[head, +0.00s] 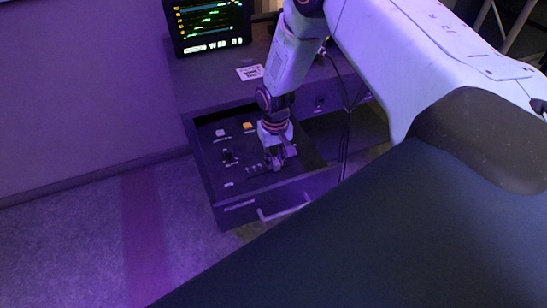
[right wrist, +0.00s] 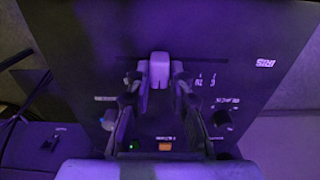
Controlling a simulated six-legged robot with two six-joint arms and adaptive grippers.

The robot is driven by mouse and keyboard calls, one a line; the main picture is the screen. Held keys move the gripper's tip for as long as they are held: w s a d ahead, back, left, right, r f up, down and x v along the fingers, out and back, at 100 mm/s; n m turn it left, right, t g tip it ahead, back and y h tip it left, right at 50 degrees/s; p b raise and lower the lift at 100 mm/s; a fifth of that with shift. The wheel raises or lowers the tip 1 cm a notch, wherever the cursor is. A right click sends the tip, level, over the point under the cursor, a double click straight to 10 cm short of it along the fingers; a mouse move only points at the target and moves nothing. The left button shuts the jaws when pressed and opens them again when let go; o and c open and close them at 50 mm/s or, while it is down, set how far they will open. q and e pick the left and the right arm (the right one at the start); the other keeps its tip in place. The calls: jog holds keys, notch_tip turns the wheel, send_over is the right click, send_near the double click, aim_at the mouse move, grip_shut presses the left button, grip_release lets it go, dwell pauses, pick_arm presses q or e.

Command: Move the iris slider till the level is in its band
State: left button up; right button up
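An open drawer (head: 238,205) holds a dark control panel (right wrist: 215,60). My right gripper (head: 275,163) reaches down to the panel's right part in the head view. In the right wrist view a pale slider knob (right wrist: 158,65) stands between the fingertips of the right gripper (right wrist: 159,85). The fingers sit close against both its sides and look shut on it. A dark monitor (head: 210,22) shows coloured level traces, too small to read against a band. My left gripper is not in view.
The panel also carries an orange button (head: 248,126), a pale button (head: 220,133) and a dark knob (head: 228,156). A white label (head: 250,72) lies on the cabinet top (head: 205,88). Cables hang beside my right arm. The floor left of the drawer is clear.

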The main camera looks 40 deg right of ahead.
aim_at(276, 160)
jog(key=shift+o, duration=1.4)
jog(key=shift+a, duration=0.1)
jog(key=shift+o, duration=0.6)
jog(key=shift+s, duration=0.1)
notch_tip(276, 160, up, 12)
jog(key=shift+d, duration=0.2)
jog(key=shift+s+f, duration=0.1)
